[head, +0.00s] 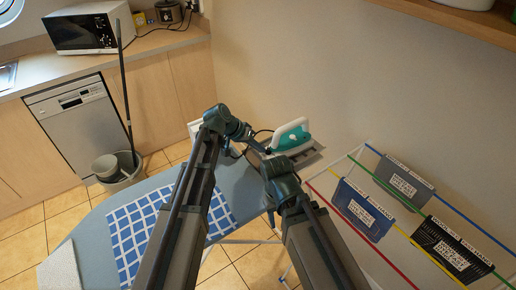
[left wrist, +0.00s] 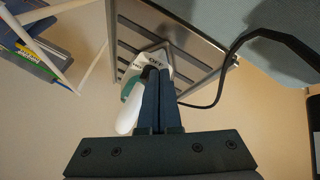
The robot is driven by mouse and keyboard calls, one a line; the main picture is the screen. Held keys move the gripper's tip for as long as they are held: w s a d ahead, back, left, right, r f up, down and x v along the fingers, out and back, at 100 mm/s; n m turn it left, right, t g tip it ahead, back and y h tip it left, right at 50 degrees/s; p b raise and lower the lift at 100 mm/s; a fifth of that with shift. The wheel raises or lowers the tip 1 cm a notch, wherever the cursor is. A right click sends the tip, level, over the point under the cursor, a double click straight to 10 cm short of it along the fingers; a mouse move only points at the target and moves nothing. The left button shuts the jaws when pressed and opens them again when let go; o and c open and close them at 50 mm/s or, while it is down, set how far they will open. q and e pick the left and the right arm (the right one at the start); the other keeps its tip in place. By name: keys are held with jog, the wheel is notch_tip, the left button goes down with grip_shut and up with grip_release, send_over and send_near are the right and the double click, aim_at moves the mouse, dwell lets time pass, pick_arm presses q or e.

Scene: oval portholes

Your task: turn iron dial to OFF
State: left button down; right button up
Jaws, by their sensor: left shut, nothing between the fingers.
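The iron (head: 291,138), teal with a white handle, sits on a slatted metal rest (head: 308,157) at the end of the ironing board. In the left wrist view its white handle (left wrist: 128,118) shows left of my fingers. A pale plate with dark lettering, seemingly the dial area (left wrist: 156,58), lies just beyond my fingertips. The lettering reads partly like OFF; the dial's setting is unclear. My left gripper (head: 261,150) is shut and empty beside the iron; its fingers (left wrist: 156,74) overlap the plate in view, and contact cannot be told. My right arm shows, but its gripper cannot be made out.
The blue-grey ironing board (head: 80,235) carries a blue checked cloth (head: 127,232). A dark cord (left wrist: 240,42) runs near the rest. A drying rack with coloured rails (head: 440,222) and hanging signs stands right. A bucket with a mop (head: 122,172) stands left, before the counter.

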pick_arm(q)
jog(key=shift+s+d+n+t, duration=0.1)
jog(key=shift+s+n+t, duration=0.35)
jog(key=shift+n, duration=0.25)
jog(key=shift+s, duration=0.2)
jog(key=shift+s+d, duration=0.2)
jog(key=shift+s, duration=0.45)
jog(key=shift+r, duration=0.1)
